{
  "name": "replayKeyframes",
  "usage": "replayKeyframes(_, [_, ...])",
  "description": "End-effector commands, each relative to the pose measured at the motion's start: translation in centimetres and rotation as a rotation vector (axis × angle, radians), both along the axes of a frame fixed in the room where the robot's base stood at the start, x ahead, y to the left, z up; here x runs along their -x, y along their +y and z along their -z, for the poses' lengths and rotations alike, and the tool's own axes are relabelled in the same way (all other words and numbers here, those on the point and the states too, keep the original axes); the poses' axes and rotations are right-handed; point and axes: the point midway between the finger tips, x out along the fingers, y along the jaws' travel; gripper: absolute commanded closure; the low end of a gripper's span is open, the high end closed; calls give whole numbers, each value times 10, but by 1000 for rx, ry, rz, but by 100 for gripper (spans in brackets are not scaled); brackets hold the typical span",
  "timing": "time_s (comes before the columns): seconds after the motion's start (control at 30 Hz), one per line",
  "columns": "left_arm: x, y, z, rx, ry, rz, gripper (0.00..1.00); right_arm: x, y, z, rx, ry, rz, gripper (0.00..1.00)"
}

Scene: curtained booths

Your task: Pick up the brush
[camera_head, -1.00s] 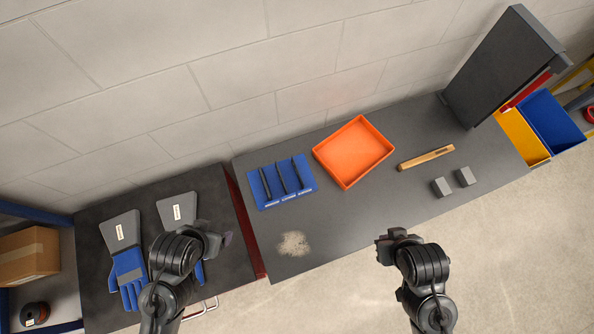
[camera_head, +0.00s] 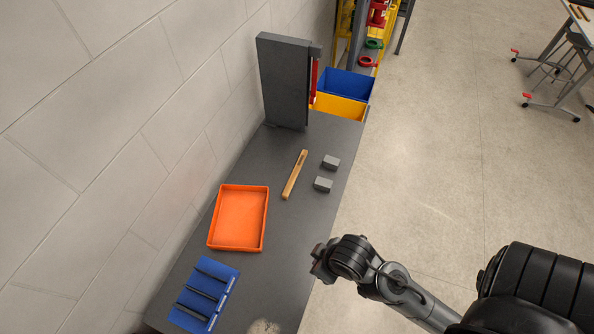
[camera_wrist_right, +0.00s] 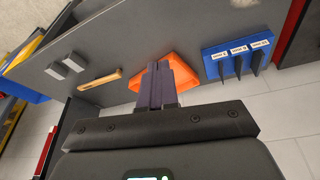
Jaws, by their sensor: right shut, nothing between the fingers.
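The brush (camera_head: 294,174), a long thin piece with a tan wooden body, lies flat on the dark grey bench between the orange tray and two small grey blocks. It also shows in the right wrist view (camera_wrist_right: 101,80). My right gripper (camera_head: 319,264) is beside the bench's front edge, apart from the brush. In the right wrist view its fingers (camera_wrist_right: 158,82) are together with nothing between them, and they overlap the tray in the picture. My left gripper is out of view.
The orange tray (camera_head: 239,218) and a blue holder with dark tools (camera_head: 205,293) sit on the bench (camera_head: 270,290). Two grey blocks (camera_head: 323,184) lie near its front edge. A tall grey panel (camera_head: 284,80) stands at the far end, near blue and yellow bins (camera_head: 346,86). The wall borders the left.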

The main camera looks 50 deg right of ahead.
Motion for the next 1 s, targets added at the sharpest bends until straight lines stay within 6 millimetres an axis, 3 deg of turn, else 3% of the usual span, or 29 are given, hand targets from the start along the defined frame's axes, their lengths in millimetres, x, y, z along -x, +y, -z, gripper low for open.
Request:
replayKeyframes(0.2, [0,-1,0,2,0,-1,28,0,0,0,0,0,0,100])
replayKeyframes(0.6, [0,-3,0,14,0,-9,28,0,0,0,0,0,0,40])
replayKeyframes(1.0, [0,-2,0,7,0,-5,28,-1,0,-1,-18,-2,50,40])
